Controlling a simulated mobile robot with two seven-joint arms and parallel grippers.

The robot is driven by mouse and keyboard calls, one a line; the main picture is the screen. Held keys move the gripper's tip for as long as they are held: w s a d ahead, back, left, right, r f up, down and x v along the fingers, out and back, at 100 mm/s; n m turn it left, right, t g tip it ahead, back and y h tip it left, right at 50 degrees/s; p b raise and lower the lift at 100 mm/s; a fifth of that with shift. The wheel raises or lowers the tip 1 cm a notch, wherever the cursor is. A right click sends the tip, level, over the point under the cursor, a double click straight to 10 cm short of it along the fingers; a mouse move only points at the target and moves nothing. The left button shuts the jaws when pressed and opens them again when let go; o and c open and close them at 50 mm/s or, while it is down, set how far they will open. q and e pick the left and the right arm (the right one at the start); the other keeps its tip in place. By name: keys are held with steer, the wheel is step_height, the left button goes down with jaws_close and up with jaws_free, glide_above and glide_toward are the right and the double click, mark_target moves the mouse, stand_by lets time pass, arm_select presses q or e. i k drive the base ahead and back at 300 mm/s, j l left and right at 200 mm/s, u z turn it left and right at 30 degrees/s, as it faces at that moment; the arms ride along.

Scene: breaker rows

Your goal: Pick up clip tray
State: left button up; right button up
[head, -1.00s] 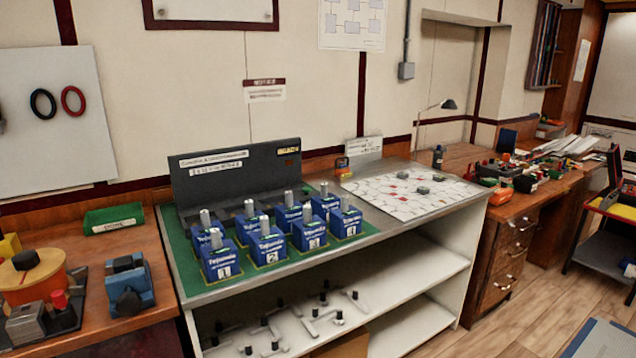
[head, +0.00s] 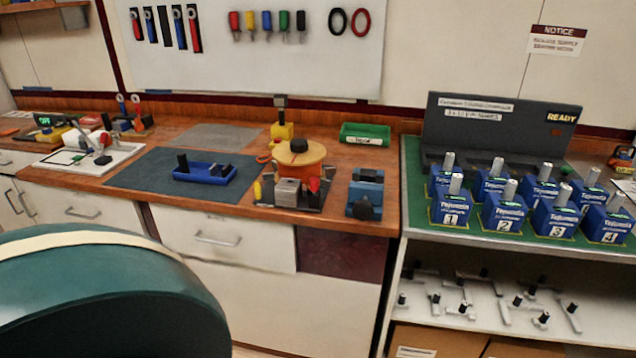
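A small blue tray (head: 204,173) with black upright pieces at its ends lies on a dark grey mat (head: 135,175) on the wooden bench, left of the middle in the head view. A small green tray (head: 365,134) with a white label stands further back on the bench, near the wall. The label is too small to read, and I cannot tell for sure which of the two is the clip tray. Neither of my grippers shows in the head view.
A large teal rounded object (head: 110,305) with a cream band stands in front of the bench at the lower left. An orange round fixture (head: 298,165) and a blue vise-like device (head: 365,190) sit right of the mat. Numbered blue blocks (head: 503,213) stand on the right-hand counter.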

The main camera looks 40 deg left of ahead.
mark_target(196, 172)
steer(key=u, duration=0.4)
steer(key=j+u, duration=0.1)
steer(key=u, duration=0.3)
steer(key=j+u, duration=0.1)
steer(key=u, duration=0.75)
steer(key=j+u, duration=0.1)
steer(key=u, duration=0.3)
steer(key=i+j, duration=0.25)
steer(key=i, duration=0.2)
steer(key=i+j, duration=0.25)
steer(key=i, duration=0.15)
